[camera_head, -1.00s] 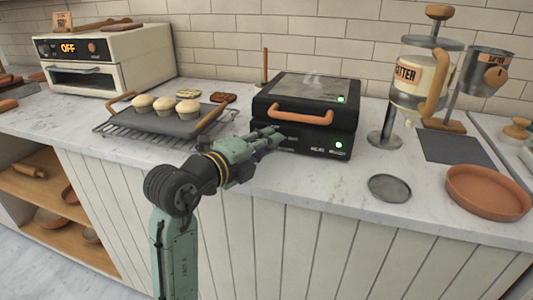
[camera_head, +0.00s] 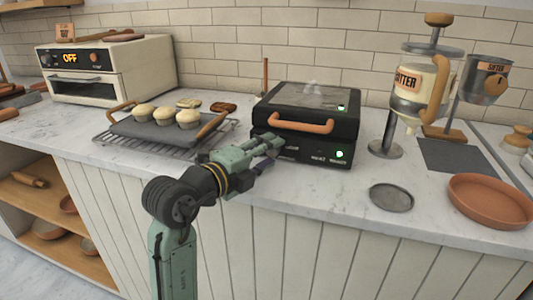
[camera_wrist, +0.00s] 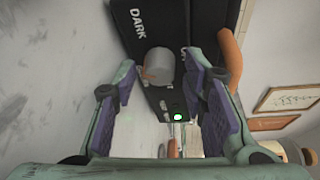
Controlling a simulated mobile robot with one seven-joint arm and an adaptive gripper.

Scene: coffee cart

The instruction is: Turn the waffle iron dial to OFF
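The waffle iron (camera_head: 318,124) is a black box with a closed lid, an orange front handle and two lit green lights. Its dial (camera_wrist: 160,66) is a grey round knob with an orange pointer, beside the white word DARK. The dial is hidden behind my gripper in the head view. My gripper (camera_head: 268,150) is at the left part of the iron's front face. In the wrist view, my gripper (camera_wrist: 161,78) is open, with its purple-padded fingers on either side of the dial. Gaps show between the pads and the knob; I see no clear contact.
A rack with a tray of muffins (camera_head: 166,115) stands left of the iron. A grey disc (camera_head: 391,197), a terracotta dish (camera_head: 490,201) and a batter dispenser (camera_head: 417,85) are to the right. An oven (camera_head: 105,68) stands far left. Faint steam rises above the iron.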

